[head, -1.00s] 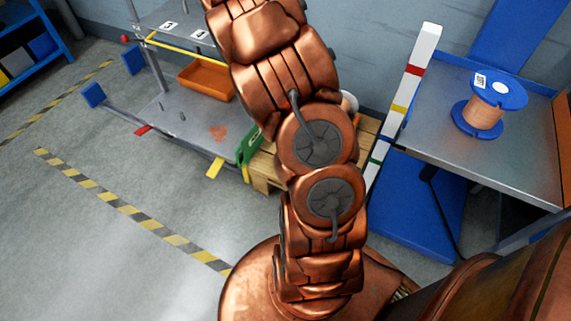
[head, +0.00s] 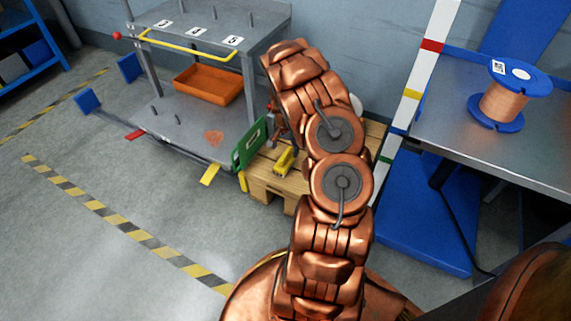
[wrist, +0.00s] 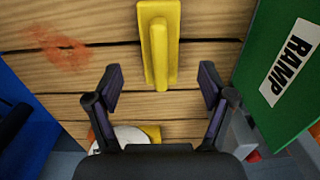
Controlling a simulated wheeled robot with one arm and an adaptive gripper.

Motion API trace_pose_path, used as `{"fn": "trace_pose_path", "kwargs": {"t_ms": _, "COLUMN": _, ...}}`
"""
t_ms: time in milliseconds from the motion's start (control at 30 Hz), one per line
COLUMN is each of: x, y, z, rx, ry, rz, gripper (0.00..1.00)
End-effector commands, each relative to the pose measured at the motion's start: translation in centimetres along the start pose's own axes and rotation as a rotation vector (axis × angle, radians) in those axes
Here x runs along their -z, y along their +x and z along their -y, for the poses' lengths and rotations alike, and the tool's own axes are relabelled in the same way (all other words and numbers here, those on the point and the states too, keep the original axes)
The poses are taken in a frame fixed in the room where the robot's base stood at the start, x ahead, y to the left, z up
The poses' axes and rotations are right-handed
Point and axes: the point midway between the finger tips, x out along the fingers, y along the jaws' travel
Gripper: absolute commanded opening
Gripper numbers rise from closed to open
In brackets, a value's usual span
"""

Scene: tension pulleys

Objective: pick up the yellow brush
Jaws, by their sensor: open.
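The yellow brush (wrist: 160,40) lies on wooden pallet boards (wrist: 90,50), near the top middle of the wrist view. In the head view the yellow brush (head: 285,160) shows left of my arm, on the pallet (head: 262,180). My gripper (wrist: 161,78) is open and empty, its two dark fingers apart. In the wrist view the brush's near end reaches to about between the fingertips. I cannot tell how far above the boards the fingers are.
A white round object (wrist: 125,138) is partly hidden below my gripper. A grey cart (head: 180,115) holds an orange tray (head: 208,85). A spool (head: 503,100) sits on the right-hand table.

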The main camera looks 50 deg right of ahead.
Motion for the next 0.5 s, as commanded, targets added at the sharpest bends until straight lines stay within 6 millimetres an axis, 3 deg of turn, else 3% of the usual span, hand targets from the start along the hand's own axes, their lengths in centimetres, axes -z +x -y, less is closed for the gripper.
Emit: {"fn": "trace_pose_path", "kwargs": {"t_ms": 500, "x": 0.4, "y": 5.6, "z": -0.1, "rx": -0.001, "ry": 0.001, "rz": 0.003, "gripper": 0.81}}
